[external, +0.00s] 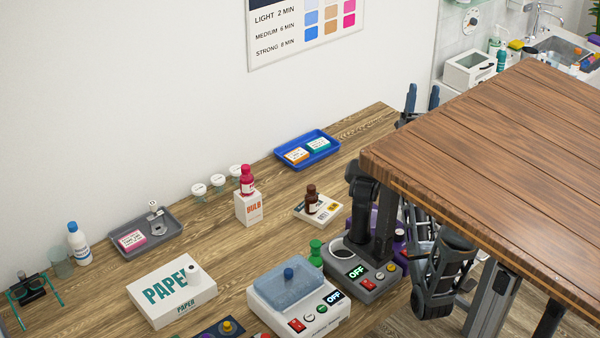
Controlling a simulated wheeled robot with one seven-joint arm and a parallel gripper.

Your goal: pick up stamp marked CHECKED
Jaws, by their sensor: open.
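I cannot read the word CHECKED on anything in the external view, so I cannot tell which thing is the stamp. A small green knobbed piece (315,253), of stamp-like shape, stands behind the white machine; any marking on it is too small to read. My gripper (422,95) shows at the far right end of the long bench, with two blue-tipped fingers pointing up and apart. It is open, and nothing shows between the fingers. Its lower part is hidden behind the brown table top. It is far from the green piece.
The brown table top (490,140) covers much of the right and hides part of my arm. The bench holds a white machine (325,312), a grey machine (372,288), a PAPER box (170,290), a grey tray (128,252), a blue tray (325,154) and bottles. Bare wood lies mid-bench.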

